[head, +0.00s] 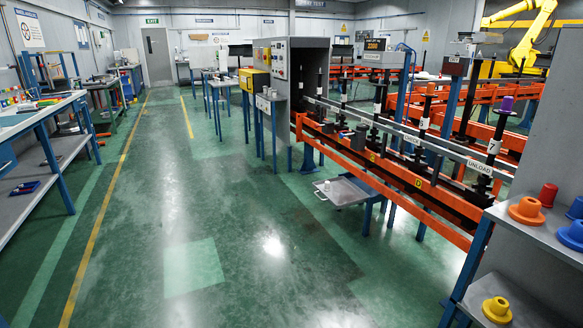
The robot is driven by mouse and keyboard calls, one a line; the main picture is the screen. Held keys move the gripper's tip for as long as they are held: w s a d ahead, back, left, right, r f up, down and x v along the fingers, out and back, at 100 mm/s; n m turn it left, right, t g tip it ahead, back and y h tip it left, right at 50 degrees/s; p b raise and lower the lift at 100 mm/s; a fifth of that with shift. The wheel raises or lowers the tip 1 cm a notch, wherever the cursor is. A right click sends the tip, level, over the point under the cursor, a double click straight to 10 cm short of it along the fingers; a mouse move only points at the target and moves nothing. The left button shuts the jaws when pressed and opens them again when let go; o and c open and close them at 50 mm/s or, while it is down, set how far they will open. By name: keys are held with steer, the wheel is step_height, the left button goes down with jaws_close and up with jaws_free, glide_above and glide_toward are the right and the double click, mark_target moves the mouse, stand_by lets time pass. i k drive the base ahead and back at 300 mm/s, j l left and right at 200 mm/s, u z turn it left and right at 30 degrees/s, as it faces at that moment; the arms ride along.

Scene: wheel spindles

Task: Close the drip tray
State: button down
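The drip tray (346,193) is a shallow grey metal tray low beside the orange spindle line. It sticks out to the left from under the line, over the aisle floor. A handle shows at its left end, and a small pale object lies in it near that end. Its right end meets the line's blue legs, and I cannot tell what holds it there. My gripper and arm are not in view.
The orange line (428,203) carries several black spindles. A grey shelf unit (506,228) with coloured flanged parts stands at the near right. A workbench (40,125) lines the left. The green floor (205,200) between them is clear.

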mark_target(344, 193)
steer(key=i, duration=4.55)
